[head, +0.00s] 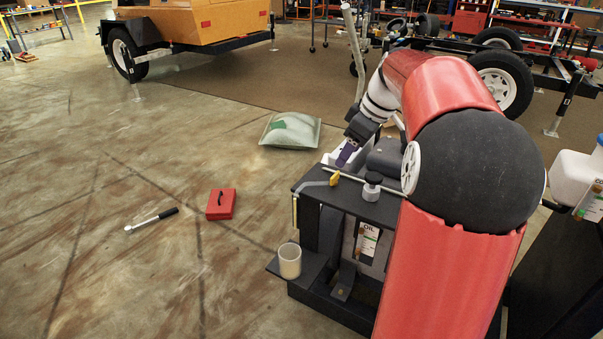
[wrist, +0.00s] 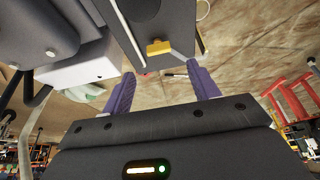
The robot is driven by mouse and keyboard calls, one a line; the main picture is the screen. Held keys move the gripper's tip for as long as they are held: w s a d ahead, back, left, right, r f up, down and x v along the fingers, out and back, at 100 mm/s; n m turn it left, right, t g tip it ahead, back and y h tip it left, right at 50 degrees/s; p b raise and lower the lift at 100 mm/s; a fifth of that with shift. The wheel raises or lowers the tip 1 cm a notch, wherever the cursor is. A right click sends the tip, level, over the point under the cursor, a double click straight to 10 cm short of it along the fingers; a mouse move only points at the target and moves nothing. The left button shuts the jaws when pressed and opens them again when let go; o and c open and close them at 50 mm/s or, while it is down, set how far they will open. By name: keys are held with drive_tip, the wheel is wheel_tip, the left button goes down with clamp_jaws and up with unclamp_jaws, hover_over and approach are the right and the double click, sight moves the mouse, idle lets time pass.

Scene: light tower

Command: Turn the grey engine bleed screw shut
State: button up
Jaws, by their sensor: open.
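The engine is a dark block in a black frame (head: 318,188), below and in front of my arm in the head view. On its top are a yellow handle (head: 335,179) on a bent grey pipe and a grey round knob (head: 372,187). I cannot tell for sure which part is the grey bleed screw. My gripper (head: 345,160), with purple fingers, is just behind the yellow handle. In the wrist view my gripper (wrist: 162,72) is open and empty; the yellow handle (wrist: 158,47) lies beyond the fingertips, apart from them.
A beige cup (head: 289,262) stands on a low side shelf. A white box (wrist: 85,66) is close to the left finger. A white jug (head: 574,178) stands at right.

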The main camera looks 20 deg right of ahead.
sight(335, 175)
drive_tip(key=x, duration=0.7)
drive_tip(key=shift+w+f+b, duration=0.2)
drive_tip(key=shift+f+b, duration=0.15)
drive_tip(key=c, duration=1)
